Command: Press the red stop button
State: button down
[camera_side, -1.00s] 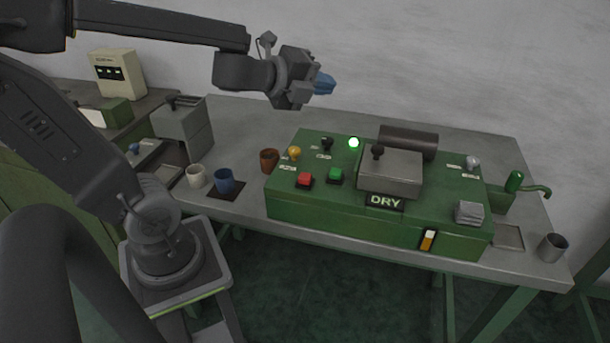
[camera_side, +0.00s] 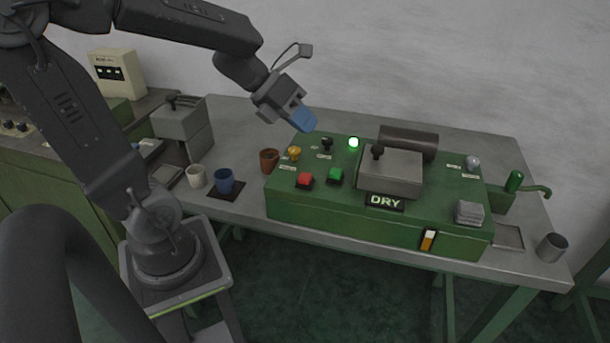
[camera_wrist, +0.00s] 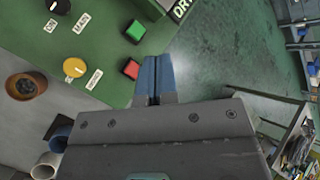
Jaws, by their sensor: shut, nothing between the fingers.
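The red stop button (camera_side: 305,179) sits at the front left of the green machine's top (camera_side: 330,205), just left of a green button (camera_side: 336,175). It also shows in the wrist view (camera_wrist: 131,69), close to the left of the blue fingertips. My gripper (camera_side: 304,121) is shut and empty. It is above the left back part of the machine, fingers angled downward, apart from the button. In the wrist view the blue fingers (camera_wrist: 156,75) are together.
A yellow knob (camera_side: 294,153) and a black knob (camera_side: 327,143) stand behind the buttons. A grey lidded box (camera_side: 391,172) with a DRY sign (camera_side: 384,202) is to the right. Brown (camera_side: 269,161), blue (camera_side: 224,181) and white (camera_side: 196,176) cups stand at left. A green lamp (camera_side: 353,142) is lit.

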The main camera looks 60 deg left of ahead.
aim_at(304, 174)
jog(key=shift+f, duration=0.1)
jog(key=shift+f, duration=4.3)
jog(key=shift+f, duration=0.4)
jog(key=shift+f, duration=0.55)
jog(key=shift+r, duration=1)
jog(key=shift+r, duration=2.5)
